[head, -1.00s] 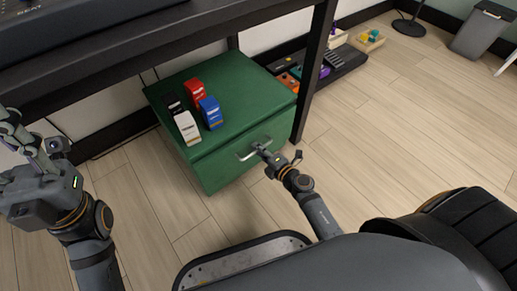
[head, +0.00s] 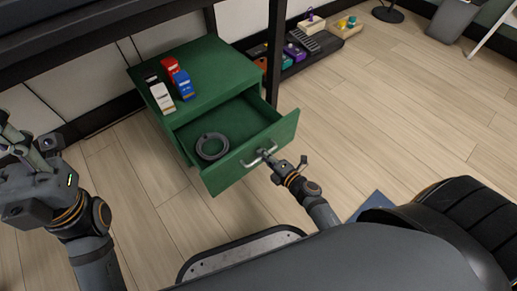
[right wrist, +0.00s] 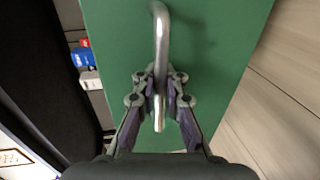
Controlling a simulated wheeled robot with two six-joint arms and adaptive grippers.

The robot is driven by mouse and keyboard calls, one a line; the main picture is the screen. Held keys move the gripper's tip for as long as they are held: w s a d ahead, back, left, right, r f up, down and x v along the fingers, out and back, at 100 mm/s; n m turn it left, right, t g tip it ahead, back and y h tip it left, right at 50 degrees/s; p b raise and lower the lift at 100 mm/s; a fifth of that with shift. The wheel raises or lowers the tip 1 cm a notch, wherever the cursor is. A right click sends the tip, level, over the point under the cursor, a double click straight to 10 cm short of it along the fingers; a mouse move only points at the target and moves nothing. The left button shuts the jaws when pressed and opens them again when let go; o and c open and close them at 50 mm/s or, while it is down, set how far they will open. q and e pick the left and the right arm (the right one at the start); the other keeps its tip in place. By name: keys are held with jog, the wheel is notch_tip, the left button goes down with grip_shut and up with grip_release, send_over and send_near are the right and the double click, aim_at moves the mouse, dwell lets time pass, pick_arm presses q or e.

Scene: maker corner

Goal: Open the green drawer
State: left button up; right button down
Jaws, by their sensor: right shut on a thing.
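The green drawer (head: 255,151) stands pulled well out of its green cabinet (head: 205,62) under the dark desk. A dark grey ring (head: 203,149) lies inside it. My right gripper (head: 268,158) is at the drawer front, shut on the silver handle (head: 250,161). In the right wrist view the fingers (right wrist: 160,100) close on both sides of the handle bar (right wrist: 161,30), against the green drawer front (right wrist: 215,60). My left gripper (head: 12,150) is at the left edge, away from the drawer, partly cut off; its fingertips are not clear.
Red (head: 171,68), blue (head: 184,88), white (head: 162,98) and black small boxes stand on the cabinet top. A desk leg (head: 275,50) stands right of the cabinet. The floor at right is mostly clear.

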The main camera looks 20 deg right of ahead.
jog(key=shift+f+v, duration=0.2)
jog(key=shift+v, duration=0.65)
jog(key=shift+f+v, duration=0.15)
jog(key=shift+v, duration=0.7)
jog(key=shift+s, duration=0.1)
jog(key=c, duration=1.7)
grip_release()
jog(key=v, duration=1.2)
